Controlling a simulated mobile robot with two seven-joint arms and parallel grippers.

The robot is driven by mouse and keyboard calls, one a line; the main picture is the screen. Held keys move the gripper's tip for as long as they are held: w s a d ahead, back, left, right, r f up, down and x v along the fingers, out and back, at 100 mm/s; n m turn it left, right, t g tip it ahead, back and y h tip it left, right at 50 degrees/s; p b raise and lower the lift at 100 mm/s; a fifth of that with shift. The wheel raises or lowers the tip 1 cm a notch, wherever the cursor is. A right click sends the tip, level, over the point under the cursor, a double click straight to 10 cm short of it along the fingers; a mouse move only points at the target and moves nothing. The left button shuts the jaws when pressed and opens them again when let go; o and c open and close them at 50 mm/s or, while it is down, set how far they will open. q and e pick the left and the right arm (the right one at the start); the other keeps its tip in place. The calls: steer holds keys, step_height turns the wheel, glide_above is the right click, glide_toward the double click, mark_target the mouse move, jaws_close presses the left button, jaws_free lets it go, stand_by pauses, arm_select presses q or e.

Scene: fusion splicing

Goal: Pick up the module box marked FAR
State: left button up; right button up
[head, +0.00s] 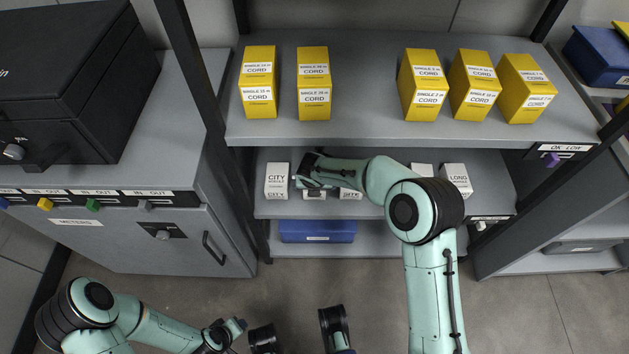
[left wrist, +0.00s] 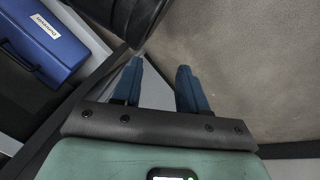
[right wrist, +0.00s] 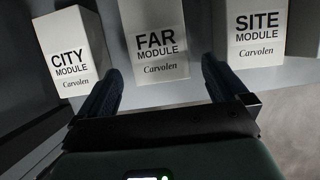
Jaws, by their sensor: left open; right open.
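The white FAR module box (right wrist: 158,42) stands in the middle of the right wrist view, its label facing me. My right gripper (right wrist: 158,70) is open in front of it. One finger reaches up at each side of the label's lower part. The fingers are not closed on the box, and I cannot tell if they touch it. In the head view my right arm and gripper (head: 305,182) cover most of this box on the middle shelf. My left gripper (left wrist: 159,70) is open and empty, low above the floor, away from the shelves.
The CITY box (right wrist: 72,48) stands left of the FAR box and the SITE box (right wrist: 257,35) right of it, with narrow gaps. A LONG box (head: 456,180) is farther right. Yellow cord boxes (head: 314,83) stand on the shelf above; a blue case (head: 318,231) lies below.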

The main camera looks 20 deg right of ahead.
steer(key=shift+w+d, duration=0.1)
steer(key=shift+w, duration=0.2)
steer(key=b+x, duration=0.1)
steer(key=x, duration=0.4)
steer(key=shift+b, duration=0.35)
arm_select(q)
steer(key=shift+g, duration=0.6)
steer(key=s+f, duration=0.3)
steer(key=shift+s+a, duration=0.15)
steer(key=shift+a, duration=0.1)
arm_select(e)
steer(key=c, duration=1)
